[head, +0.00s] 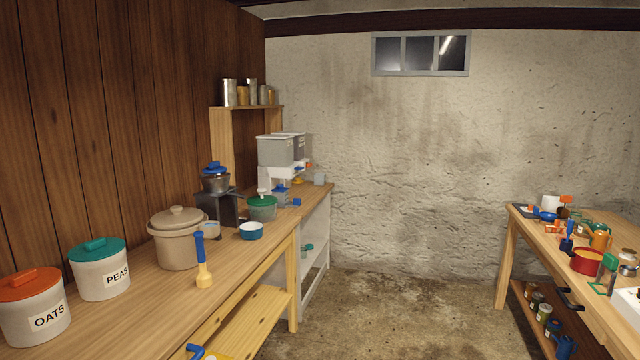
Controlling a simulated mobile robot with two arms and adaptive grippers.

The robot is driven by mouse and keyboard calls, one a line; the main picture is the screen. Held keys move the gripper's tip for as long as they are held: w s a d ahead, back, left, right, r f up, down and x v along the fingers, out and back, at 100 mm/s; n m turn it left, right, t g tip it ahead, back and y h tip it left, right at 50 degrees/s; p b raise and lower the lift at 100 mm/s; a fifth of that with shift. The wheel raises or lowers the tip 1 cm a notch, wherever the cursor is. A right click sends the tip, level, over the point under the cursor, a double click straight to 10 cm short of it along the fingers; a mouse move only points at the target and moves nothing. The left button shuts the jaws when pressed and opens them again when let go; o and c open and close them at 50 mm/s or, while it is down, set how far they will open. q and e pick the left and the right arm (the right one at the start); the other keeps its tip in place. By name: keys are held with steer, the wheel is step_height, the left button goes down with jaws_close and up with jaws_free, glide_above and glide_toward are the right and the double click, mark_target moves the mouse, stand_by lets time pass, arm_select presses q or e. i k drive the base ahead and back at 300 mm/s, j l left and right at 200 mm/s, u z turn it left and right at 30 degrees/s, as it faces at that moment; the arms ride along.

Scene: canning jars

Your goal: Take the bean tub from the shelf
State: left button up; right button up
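I see no tub with a bean label. On the left wooden counter stand a white tub with an orange lid marked OATS (35,318) and a white tub with a green lid marked PEAS (103,280). A small wooden shelf (247,108) at the back left holds several cans and jars (228,93), with no readable labels. The counter's lower shelf (262,318) is only partly in view. Neither of my grippers is in view.
A beige crock (176,250), a blue and yellow tool (203,265) and a blue bowl (251,230) stand on the left counter (150,315). A cluttered wooden table (512,232) stands at the right. The floor (400,315) between them is clear.

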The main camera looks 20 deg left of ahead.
mark_target(319, 178)
steer(key=i, duration=4.8)
steer(key=j+u, duration=0.05)
steer(key=j, duration=0.05)
